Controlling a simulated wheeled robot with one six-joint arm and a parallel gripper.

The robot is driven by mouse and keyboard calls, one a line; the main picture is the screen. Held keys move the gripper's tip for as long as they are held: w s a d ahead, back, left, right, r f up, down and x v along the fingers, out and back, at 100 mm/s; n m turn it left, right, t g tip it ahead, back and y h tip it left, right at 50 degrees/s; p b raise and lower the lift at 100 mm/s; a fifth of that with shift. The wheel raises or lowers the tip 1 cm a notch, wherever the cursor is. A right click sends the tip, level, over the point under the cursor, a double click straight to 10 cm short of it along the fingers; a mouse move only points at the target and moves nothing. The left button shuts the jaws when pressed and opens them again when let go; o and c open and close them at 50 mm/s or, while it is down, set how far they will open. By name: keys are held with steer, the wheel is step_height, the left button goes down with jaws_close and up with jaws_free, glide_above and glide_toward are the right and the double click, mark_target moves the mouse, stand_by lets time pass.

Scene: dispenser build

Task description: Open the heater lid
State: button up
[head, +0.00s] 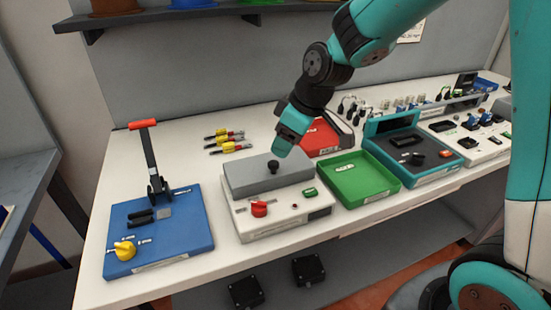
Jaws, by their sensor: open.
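The heater (285,218) is a white box with a red knob (259,209) and a green button on its front. Its grey lid (243,180) lies flat and shut on top. A black round knob (273,167) stands on the lid. My gripper (280,153) is open and sits just above and slightly right of the lid knob, pointing down. From this one view I cannot tell whether the fingers touch the knob. The inside of the heater is hidden.
A blue press base (185,232) with a red-handled lever stands left. A green tray (365,187) and a red bin (318,138) stand right of and behind the heater. Yellow-red tools (230,147) lie behind. Teal and white stations (405,165) fill the right. The table is clear between the press and heater.

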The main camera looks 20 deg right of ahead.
mark_target(274, 163)
steer(key=x, duration=0.6)
steer(key=shift+a+f, duration=0.15)
steer(key=shift+f, duration=0.15)
steer(key=shift+c, duration=0.3)
jaws_close()
